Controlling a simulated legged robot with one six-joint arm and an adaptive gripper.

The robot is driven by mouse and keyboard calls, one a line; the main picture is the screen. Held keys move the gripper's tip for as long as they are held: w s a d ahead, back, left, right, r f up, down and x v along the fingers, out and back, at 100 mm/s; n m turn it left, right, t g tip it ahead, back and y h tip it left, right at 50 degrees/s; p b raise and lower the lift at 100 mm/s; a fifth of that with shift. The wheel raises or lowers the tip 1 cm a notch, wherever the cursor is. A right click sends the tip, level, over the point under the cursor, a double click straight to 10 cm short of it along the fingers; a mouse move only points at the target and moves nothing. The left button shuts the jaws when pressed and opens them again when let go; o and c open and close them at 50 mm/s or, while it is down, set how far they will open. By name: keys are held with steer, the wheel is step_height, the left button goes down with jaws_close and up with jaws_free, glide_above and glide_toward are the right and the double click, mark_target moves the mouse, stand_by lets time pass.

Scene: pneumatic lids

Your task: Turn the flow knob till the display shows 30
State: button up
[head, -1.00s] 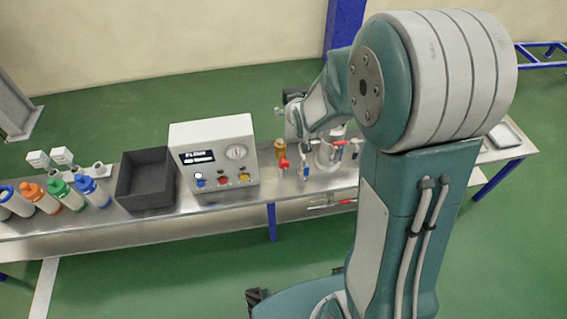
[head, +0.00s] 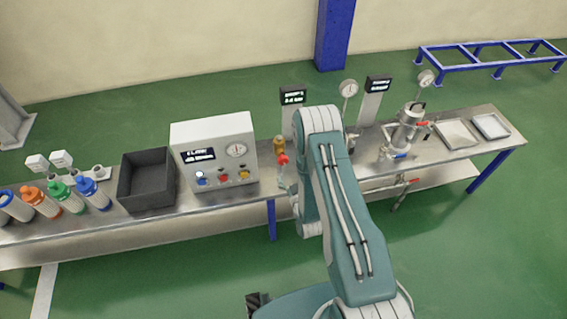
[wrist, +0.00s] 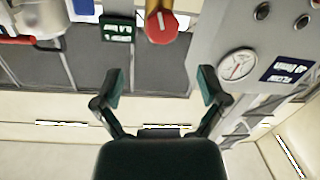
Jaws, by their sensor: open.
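The grey control box (head: 213,148) stands on the bench, with a dark display (head: 198,155) lettered like FLOW; its number is too small to read. A round gauge (head: 236,150) is beside the display, above blue, red (head: 222,178) and yellow controls. A red knob (head: 283,160) sits on a brass fitting (head: 279,145) right of the box. In the wrist view a round red knob (wrist: 162,27) with a white line lies beyond my gripper (wrist: 162,88), which is open and empty. The box's gauge (wrist: 238,65) and display (wrist: 288,69) are at right there, upside down.
A black bin (head: 146,181) and several coloured cylinders stand left of the box. Right of my arm are a metal vessel (head: 406,132) with red and blue handles, another display (head: 378,84) and trays (head: 457,135). My arm hides part of the bench.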

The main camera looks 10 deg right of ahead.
mark_target(284, 163)
steer(key=shift+t, duration=0.3)
steer(key=w, duration=0.2)
steer(key=w+f, duration=0.1)
steer(key=w, duration=0.2)
steer(key=w+f, duration=0.1)
steer(key=w, duration=0.2)
steer(key=shift+w+a, duration=0.2)
steer(key=shift+a, duration=0.1)
steer(key=c, duration=1.1)
